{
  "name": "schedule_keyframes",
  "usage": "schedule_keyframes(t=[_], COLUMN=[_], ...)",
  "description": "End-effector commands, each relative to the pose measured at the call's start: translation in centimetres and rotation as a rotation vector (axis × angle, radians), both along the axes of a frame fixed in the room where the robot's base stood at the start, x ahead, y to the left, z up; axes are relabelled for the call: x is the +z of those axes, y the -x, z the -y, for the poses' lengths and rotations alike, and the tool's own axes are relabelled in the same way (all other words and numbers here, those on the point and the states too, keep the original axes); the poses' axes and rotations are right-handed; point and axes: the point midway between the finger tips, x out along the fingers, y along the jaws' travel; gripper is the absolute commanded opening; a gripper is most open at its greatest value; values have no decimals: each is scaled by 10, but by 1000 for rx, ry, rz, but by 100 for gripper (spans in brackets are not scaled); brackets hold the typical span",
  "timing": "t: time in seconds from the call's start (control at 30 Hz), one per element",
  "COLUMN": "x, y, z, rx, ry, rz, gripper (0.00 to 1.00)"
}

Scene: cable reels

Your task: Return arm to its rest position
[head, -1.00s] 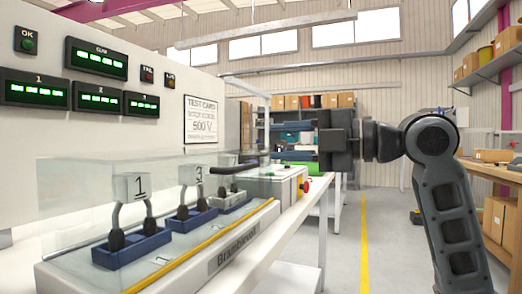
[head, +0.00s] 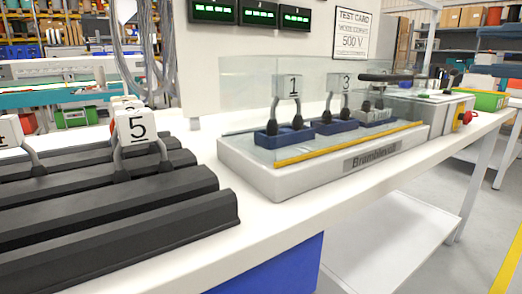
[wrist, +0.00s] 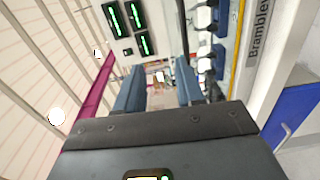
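My gripper (wrist: 158,88) shows in the wrist view. Its two blue-grey fingers stand apart with nothing between them, only the distant room. My arm and gripper are not visible in the head view. The wrist view looks sideways along the test bench, with the green displays (wrist: 136,17) above the fingers and the Brambley tester (wrist: 240,50) at upper right. In the head view the tester (head: 300,177) has a clear cover over tags 1 (head: 292,85) and 3 (head: 346,83), whose leads stand in blue blocks.
Black ridged racks (head: 120,240) on the left of the white bench (head: 300,215) hold leads with tags, one marked 5 (head: 137,125). A blue cabinet (head: 275,268) is under the bench. A green bin (head: 490,101) stands at right. Floor at lower right is clear.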

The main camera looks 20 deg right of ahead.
Motion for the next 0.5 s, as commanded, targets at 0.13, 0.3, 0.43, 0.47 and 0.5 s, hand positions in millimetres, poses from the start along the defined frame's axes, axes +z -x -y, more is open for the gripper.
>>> schedule_keyframes(t=[0.13,0.3,0.43,0.47,0.5], x=[-5,-12,-20,-23,-27], y=[-5,-11,-17,-18,-20], z=[-2,-5,-7,-8,-9], rx=[2,0,-3,-5,-7], ry=[-62,-159,-260,-287,-326], rz=[13,33,50,53,59], gripper=[38,38,38,38,38])
